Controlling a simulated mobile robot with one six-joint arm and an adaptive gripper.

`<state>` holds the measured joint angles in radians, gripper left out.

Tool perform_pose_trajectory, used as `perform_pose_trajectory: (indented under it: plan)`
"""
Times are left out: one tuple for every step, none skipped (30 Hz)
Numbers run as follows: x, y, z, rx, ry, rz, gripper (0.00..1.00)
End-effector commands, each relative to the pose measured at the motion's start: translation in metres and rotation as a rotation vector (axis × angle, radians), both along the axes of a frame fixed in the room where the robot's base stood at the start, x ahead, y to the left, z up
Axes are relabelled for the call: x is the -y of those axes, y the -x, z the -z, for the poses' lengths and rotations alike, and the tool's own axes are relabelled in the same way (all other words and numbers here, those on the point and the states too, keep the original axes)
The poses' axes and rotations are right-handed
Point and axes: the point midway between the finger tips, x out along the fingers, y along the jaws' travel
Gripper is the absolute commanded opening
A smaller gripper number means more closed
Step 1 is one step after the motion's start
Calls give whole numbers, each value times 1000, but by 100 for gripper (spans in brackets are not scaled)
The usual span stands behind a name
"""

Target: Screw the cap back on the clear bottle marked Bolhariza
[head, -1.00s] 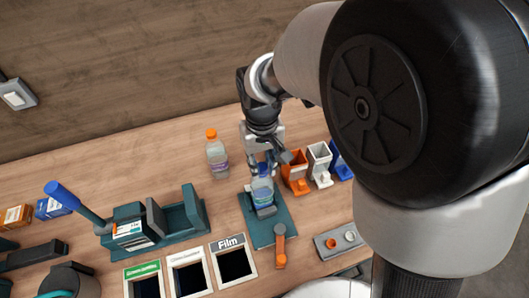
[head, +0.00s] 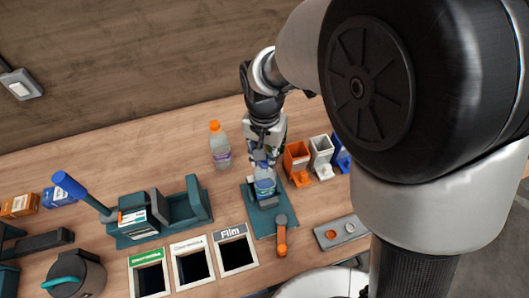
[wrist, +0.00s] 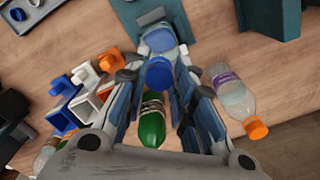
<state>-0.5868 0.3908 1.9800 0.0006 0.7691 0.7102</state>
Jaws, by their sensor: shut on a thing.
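The clear bottle (head: 264,186) with a pale blue label stands in a grey clamp on a teal base plate (head: 291,222). Its label is too small to read. In the wrist view the bottle (wrist: 160,40) shows beyond the blue cap (wrist: 158,74). My gripper (head: 262,158) is over the bottle's top, and in the wrist view its fingers (wrist: 158,70) are shut on the blue cap from both sides. The cap is in line with the neck; whether it is seated or just above it I cannot tell.
Orange (head: 297,160), white and blue holders stand close on the right. An orange-handled lever (head: 281,235) is at the plate's front. Open bins (head: 235,233) are front left.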

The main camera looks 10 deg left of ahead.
Motion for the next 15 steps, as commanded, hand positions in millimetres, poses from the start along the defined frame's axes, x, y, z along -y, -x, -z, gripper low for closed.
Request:
perform_pose_trajectory:
  plan:
    - [2, 0, -1, -3, 4, 62, 1]
    - [2, 0, 0, -3, 4, 101, 1]
    - [2, 0, 0, -2, 4, 143, 1]
    - [2, 0, 0, -2, 4, 169, 1]
    - [2, 0, 0, -2, 4, 191, 1]
    - [2, 0, 0, -2, 4, 210, 1]
    - [2, 0, 1, -2, 4, 218, 1]
    - [2, 0, 1, -2, 4, 222, 1]
    - [2, 1, 1, -2, 5, 223, 1]
    - [2, 1, 1, -3, 4, 222, 1]
    - [2, 1, 1, -3, 4, 222, 1]
    - [2, 1, 1, -3, 4, 221, 1]
    - [2, 1, 1, -3, 4, 221, 1]
    - [2, 1, 1, -3, 4, 221, 1]
    - [2, 1, 1, -3, 4, 226, 1]
